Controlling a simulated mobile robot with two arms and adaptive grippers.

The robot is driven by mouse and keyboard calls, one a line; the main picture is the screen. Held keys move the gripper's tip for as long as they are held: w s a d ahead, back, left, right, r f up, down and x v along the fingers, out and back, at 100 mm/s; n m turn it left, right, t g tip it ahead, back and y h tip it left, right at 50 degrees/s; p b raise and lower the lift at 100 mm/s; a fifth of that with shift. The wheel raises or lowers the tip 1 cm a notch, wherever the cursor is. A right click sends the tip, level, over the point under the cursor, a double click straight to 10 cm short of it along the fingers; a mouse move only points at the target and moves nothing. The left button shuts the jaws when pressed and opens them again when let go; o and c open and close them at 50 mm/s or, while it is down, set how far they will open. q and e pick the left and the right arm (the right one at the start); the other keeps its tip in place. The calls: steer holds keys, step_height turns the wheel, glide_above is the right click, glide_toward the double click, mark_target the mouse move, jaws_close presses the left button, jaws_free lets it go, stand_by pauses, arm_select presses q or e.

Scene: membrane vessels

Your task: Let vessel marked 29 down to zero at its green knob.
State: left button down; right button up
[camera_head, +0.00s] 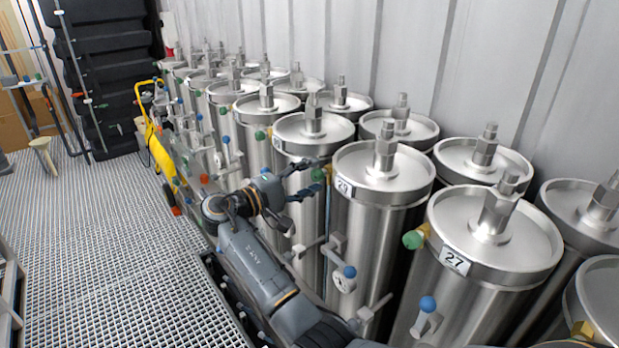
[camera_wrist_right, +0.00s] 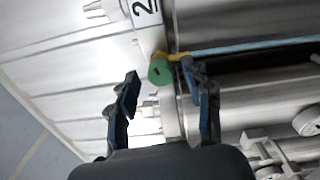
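The vessel marked 29 (camera_head: 372,235) is a tall steel cylinder with a white number label (camera_head: 343,187) near its top rim. Its green knob (camera_head: 318,175) sits on a yellow fitting left of the label. In the wrist view the green knob (camera_wrist_right: 160,71) lies ahead of and between the fingertips, with part of the label (camera_wrist_right: 145,9) above it. My right gripper (camera_head: 311,179) is open at the knob, its fingers (camera_wrist_right: 162,88) apart with nothing clamped; whether they touch the knob I cannot tell. My left gripper is not in view.
The vessel marked 27 (camera_head: 490,225), with its own green knob (camera_head: 412,240), stands to the right. A gauge (camera_head: 343,284) and blue knob (camera_head: 349,271) sit low on the front, the gauge reading illegible.

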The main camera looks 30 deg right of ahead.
steer(key=shift+s+a, duration=0.1)
steer(key=shift+a, duration=0.05)
steer(key=a, duration=1.1)
steer(key=shift+s+a, duration=0.35)
steer(key=shift+s, duration=0.05)
